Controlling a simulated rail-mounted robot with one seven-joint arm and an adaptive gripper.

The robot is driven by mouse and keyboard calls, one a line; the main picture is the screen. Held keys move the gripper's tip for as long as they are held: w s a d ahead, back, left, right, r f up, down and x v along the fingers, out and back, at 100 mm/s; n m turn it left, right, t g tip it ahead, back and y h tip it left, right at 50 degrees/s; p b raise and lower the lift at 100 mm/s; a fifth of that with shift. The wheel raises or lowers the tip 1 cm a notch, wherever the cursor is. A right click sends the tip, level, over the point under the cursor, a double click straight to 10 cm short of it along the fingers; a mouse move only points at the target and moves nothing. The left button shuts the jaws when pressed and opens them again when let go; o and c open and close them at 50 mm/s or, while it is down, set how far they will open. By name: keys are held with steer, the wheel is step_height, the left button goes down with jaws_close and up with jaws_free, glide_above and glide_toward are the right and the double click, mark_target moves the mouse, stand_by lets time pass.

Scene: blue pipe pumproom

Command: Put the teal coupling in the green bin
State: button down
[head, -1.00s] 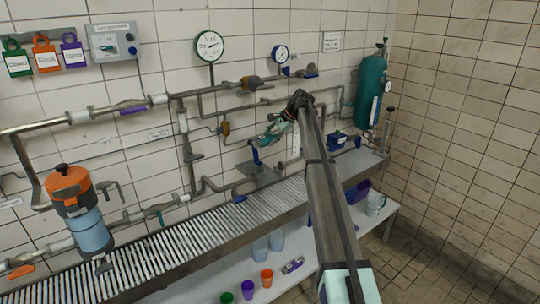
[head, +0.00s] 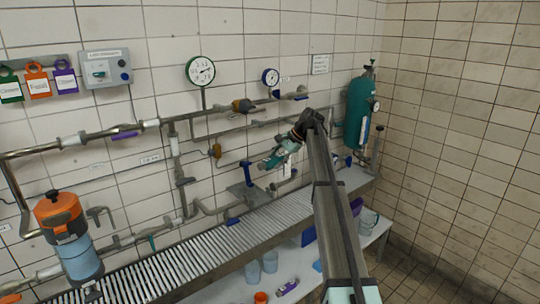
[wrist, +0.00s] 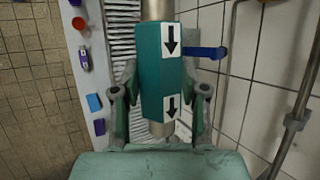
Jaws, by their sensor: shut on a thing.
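My gripper (wrist: 160,104) is shut on the teal coupling (wrist: 160,72), with one finger on each side of it. The coupling is a teal block with two black arrows on white labels and pale metal pipe ends. In the head view my gripper (head: 292,145) holds the coupling (head: 276,158) in the air before the tiled wall, above the slatted bench. It looks tilted there, and my arm hides part of the space behind it. I cannot make out a green bin in either current view.
A blue-handled valve (head: 247,174) stands just left of the coupling. Pipes and gauges (head: 200,71) line the wall. A teal cylinder (head: 358,112) stands at the right. The slatted bench (head: 200,257) has a lower shelf with clear containers (head: 270,262) and an orange cup (head: 261,297).

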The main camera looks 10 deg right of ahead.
steer(key=s+d+p, duration=0.2)
steer(key=s+d, duration=0.2)
steer(key=s, duration=0.4)
steer(key=s+d+p, duration=0.2)
steer(key=s+d, duration=0.2)
steer(key=s, duration=0.4)
steer(key=shift+s+d+p, duration=0.2)
steer(key=shift+d+p, duration=0.1)
steer(key=shift+p, duration=0.05)
steer(key=shift+a+f, duration=0.1)
